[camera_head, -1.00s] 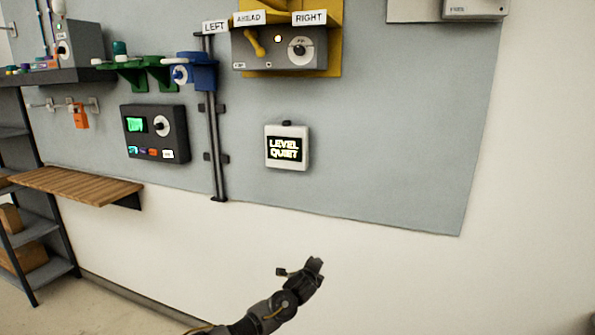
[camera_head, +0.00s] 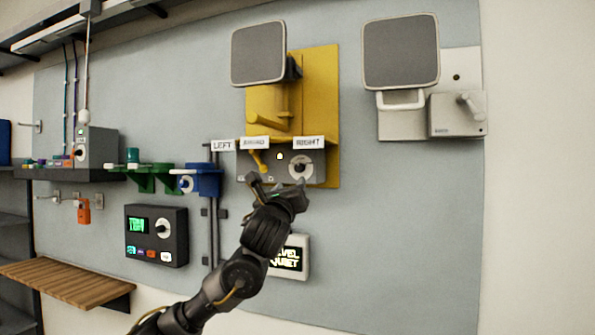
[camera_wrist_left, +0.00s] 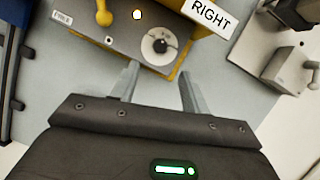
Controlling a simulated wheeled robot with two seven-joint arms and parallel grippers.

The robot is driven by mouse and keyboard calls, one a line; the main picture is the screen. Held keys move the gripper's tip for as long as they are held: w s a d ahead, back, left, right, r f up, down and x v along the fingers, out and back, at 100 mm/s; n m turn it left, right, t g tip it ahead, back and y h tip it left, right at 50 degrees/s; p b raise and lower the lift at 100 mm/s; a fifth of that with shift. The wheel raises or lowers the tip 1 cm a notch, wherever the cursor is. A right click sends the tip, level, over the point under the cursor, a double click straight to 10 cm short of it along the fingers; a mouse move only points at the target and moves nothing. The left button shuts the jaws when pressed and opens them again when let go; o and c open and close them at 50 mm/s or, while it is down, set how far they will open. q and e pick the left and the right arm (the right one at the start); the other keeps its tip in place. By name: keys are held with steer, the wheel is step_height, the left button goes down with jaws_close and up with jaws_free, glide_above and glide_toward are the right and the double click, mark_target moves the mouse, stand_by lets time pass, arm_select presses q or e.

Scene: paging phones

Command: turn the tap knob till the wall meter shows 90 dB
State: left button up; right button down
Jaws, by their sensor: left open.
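A round white dial with a dark centre knob (camera_head: 299,168) is on the grey box (camera_head: 322,172) below the yellow bracket; it also shows in the left wrist view (camera_wrist_left: 160,45). My left gripper (camera_head: 279,184) is open and empty in front of the box's lower edge. In the left wrist view its fingertips (camera_wrist_left: 158,74) are apart, with the dial just beyond the gap, not between them. My right gripper is not in view.
A yellow lever (camera_head: 259,160) sits left of the dial. A RIGHT label (camera_head: 308,142) is just above it. A dark panel (camera_head: 174,250) with a green screen and another knob (camera_head: 163,229) is to the left. A pale box with a handle (camera_head: 457,114) is at upper right.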

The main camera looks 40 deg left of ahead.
mark_target(299, 169)
arm_select(q)
steer(key=p+x, duration=0.5)
steer(key=x, duration=0.4)
steer(key=shift+s+r+p, duration=0.1)
steer(key=shift+p, duration=0.2)
steer(key=shift+w+a+r, duration=0.1)
steer(key=shift+w+a, duration=0.15)
steer(key=shift+w, duration=0.35)
steer(key=shift+c, duration=1.4)
steer(key=c, duration=0.7)
